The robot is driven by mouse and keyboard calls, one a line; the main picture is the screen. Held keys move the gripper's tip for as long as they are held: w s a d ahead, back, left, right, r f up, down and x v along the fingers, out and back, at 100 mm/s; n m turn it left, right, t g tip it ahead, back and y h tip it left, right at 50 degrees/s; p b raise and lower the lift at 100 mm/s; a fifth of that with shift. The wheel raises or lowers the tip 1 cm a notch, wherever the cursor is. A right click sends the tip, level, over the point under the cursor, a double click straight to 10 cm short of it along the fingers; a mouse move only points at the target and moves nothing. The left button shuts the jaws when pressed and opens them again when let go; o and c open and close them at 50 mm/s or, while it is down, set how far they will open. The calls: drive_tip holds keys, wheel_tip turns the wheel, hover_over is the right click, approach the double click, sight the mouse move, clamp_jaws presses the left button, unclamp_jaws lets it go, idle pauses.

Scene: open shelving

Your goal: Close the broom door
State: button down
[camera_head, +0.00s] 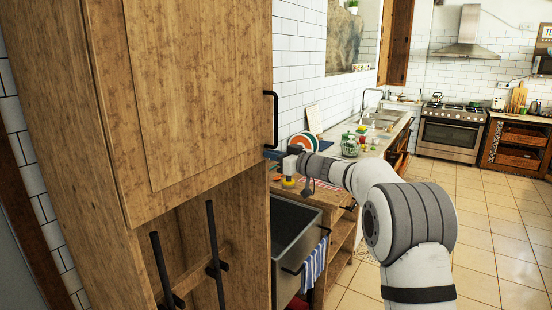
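A tall wooden cabinet (58,120) fills the left of the view. Its upper door (195,90) is a brown panel with a raised inner field; I cannot tell whether it is fully shut. A black bar handle (275,112) stands upright at the door's right edge. My gripper (282,156) is beside the lower end of this handle, small and partly hidden behind my white and grey arm. I cannot tell whether it touches the handle or whether its fingers are open. Below the panel, two upright black bars (161,270) (215,245) show in a recessed part.
A counter with a green jar (350,145) and sink (385,115) runs behind. An oven (450,132) stands at the back. The tiled floor (495,230) at right is clear.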

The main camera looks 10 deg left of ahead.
drive_tip(key=shift+s+a+r, duration=0.15)
drive_tip(key=shift+a+r, duration=0.1)
drive_tip(key=shift+r, duration=0.3)
drive_tip(key=w+d+f+b+v, duration=0.1)
drive_tip(key=b+v, duration=0.8)
drive_tip(key=v, duration=0.5)
drive_tip(key=s+d+f+m+g+h, duration=0.1)
drive_tip(key=s+f+m+g+h, duration=0.15)
drive_tip(key=s+f, duration=0.4)
drive_tip(key=s+d+f+m+g+h, duration=0.1)
drive_tip(key=s+f+m+h, duration=0.25)
drive_tip(key=s, duration=0.65)
drive_tip(key=s+d+f+m+g+h, duration=0.1)
drive_tip(key=s+d+f+m+h, duration=0.1)
drive_tip(key=s, duration=0.6)
drive_tip(key=s+d+f+m+h, duration=0.2)
drive_tip(key=s+d+f+h, duration=0.2)
drive_tip(key=s+d+f, duration=0.3)
drive_tip(key=s+d+f+m+g+h, duration=0.1)
drive_tip(key=s+d+f+m+h, duration=0.1)
drive_tip(key=s+d+f, duration=0.3)
drive_tip(key=s+f+h, duration=0.1)
drive_tip(key=s, duration=0.3)
drive_tip(key=shift+f+g+h, duration=0.35)
drive_tip(key=shift+f+h, duration=0.05)
drive_tip(key=shift+s+d, duration=0.1)
drive_tip(key=shift+s, duration=0.1)
